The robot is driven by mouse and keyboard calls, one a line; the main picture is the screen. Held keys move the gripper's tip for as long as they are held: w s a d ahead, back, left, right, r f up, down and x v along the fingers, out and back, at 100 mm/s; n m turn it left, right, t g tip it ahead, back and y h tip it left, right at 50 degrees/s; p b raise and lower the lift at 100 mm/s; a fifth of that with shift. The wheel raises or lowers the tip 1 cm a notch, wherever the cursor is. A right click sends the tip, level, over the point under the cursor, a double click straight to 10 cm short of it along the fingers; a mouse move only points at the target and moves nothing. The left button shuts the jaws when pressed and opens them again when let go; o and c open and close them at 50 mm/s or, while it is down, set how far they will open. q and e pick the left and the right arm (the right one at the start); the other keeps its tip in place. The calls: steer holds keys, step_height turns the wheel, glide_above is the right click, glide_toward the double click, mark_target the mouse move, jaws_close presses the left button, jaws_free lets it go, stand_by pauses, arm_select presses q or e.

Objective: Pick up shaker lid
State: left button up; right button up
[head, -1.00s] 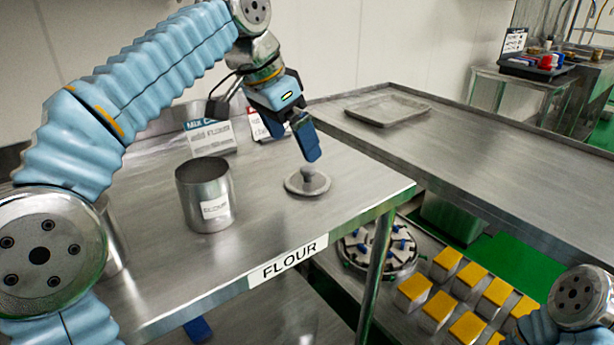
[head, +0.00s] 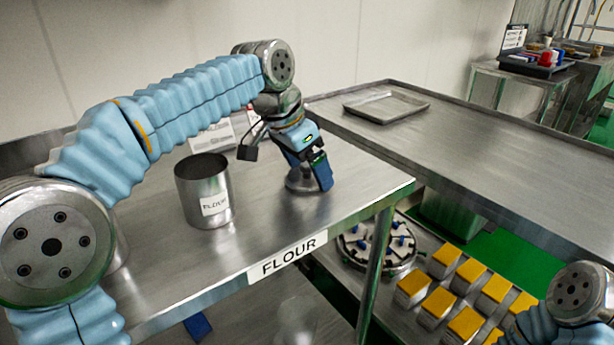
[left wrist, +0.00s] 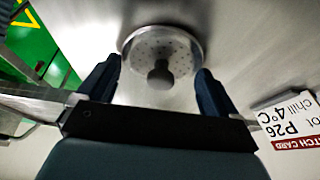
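The shaker lid (head: 297,184) is a round metal disc with a knob, lying on the steel table. It is partly hidden behind my left gripper (head: 308,184) in the head view. In the left wrist view the lid (left wrist: 162,52) shows small holes and a dark knob (left wrist: 160,75) facing the camera. My left gripper (left wrist: 158,80) is open, with one blue finger on each side of the knob. Whether the fingers touch the knob or lid cannot be told. My right gripper is not in view; only part of my right arm shows at the lower right.
An open metal can labelled FLOUR (head: 204,192) stands left of the lid. Cards (left wrist: 292,122) stand behind it. An empty tray (head: 386,107) lies on the table at the right. Yellow-topped blocks (head: 464,322) and a round fixture (head: 377,247) sit on a lower surface.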

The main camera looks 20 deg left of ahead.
arm_select(q)
steer(key=c, duration=0.4)
steer(key=shift+r, duration=0.1)
